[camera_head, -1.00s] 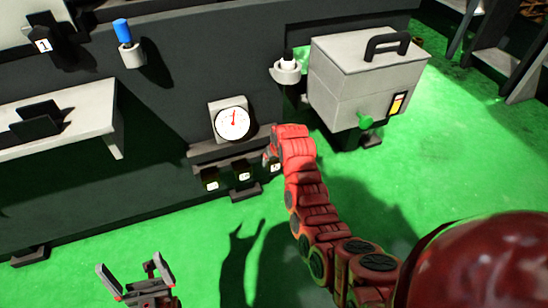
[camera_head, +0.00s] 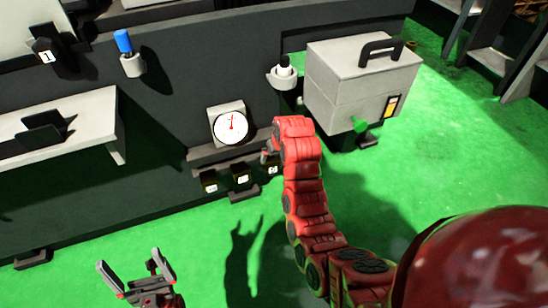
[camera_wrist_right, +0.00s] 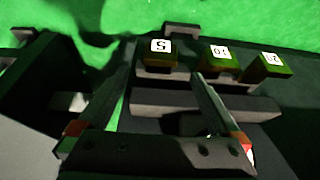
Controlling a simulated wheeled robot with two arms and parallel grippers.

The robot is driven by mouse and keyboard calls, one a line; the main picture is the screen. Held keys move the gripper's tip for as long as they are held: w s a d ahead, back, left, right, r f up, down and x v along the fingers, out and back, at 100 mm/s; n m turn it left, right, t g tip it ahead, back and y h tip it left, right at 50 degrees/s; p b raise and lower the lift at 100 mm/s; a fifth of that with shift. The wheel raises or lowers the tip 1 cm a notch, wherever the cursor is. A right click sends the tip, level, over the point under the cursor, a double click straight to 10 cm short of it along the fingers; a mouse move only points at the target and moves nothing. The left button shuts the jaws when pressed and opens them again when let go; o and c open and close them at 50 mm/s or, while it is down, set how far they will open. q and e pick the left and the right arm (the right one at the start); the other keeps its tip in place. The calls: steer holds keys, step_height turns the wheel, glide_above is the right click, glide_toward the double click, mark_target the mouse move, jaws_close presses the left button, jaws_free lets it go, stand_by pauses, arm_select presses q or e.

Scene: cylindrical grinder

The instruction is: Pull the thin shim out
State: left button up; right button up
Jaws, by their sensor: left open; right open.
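Several dark green blocks with white number labels sit side by side on a dark ledge under the dial. In the right wrist view they read 5 (camera_wrist_right: 160,51), 10 (camera_wrist_right: 218,57) and, at the right, apparently 20 (camera_wrist_right: 269,65). I take the 5 block as the thin shim; thickness itself is not clear. My right gripper (camera_wrist_right: 160,82) is open and empty, with the 5 block just beyond the gap between its fingertips. In the head view the right gripper (camera_head: 267,155) is small and partly hidden by its red arm. My left gripper (camera_head: 131,262) is open and empty, low left.
The dial gauge (camera_head: 231,125) stands above the blocks on the dark machine base. A white shelf (camera_head: 60,125) juts out at left. The green floor is clear.

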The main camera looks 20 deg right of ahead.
steer(key=p+v, duration=0.5)
steer(key=v, duration=0.3)
steer(key=shift+s+r, duration=0.15)
steer(key=shift+r, duration=0.05)
